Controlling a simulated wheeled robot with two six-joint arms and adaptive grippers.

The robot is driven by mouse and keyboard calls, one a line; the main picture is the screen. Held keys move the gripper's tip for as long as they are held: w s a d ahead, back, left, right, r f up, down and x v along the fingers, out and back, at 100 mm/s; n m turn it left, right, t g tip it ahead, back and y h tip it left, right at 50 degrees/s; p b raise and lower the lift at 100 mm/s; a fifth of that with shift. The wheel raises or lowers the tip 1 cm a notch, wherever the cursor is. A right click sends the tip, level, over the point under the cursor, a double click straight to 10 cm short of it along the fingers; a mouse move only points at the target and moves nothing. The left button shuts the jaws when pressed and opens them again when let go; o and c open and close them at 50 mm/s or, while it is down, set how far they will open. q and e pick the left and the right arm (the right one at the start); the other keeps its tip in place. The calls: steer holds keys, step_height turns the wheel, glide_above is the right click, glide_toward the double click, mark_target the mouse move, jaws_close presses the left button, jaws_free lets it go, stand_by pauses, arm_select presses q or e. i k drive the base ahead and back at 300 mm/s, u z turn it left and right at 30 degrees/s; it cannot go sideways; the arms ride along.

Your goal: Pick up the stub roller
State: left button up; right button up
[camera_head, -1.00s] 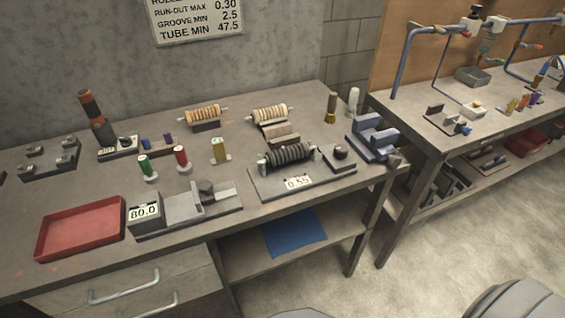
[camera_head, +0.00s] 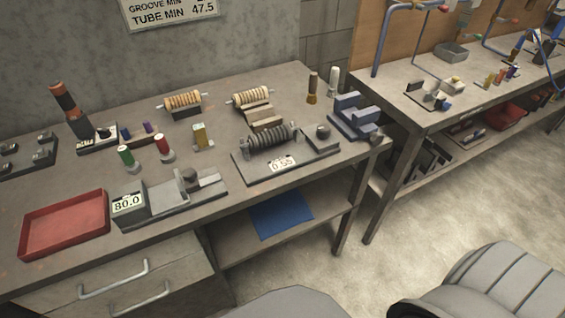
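No part in view is labelled as the stub roller, so I cannot tell for sure which one it is. Two tan grooved rollers lie at the back of the left bench: a left one (camera_head: 184,100) on a dark stand and a right one (camera_head: 250,96) on a tan stepped block. A dark ribbed roller (camera_head: 268,138) lies across a flat gauge (camera_head: 245,171) whose readout appears to be 0.55. Neither of my grippers is in view.
A red tray (camera_head: 66,249) and an 80.0 gauge (camera_head: 128,204) sit at the bench front. Green (camera_head: 126,155), red (camera_head: 162,145) and yellow (camera_head: 200,136) small parts stand behind. A blue block fixture (camera_head: 352,118) is at the right end. A second bench (camera_head: 430,115) stands right.

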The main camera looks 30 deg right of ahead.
mark_target(264, 139)
steer(key=u, duration=2.4)
steer(key=k, duration=0.9)
steer(key=z, duration=1.2)
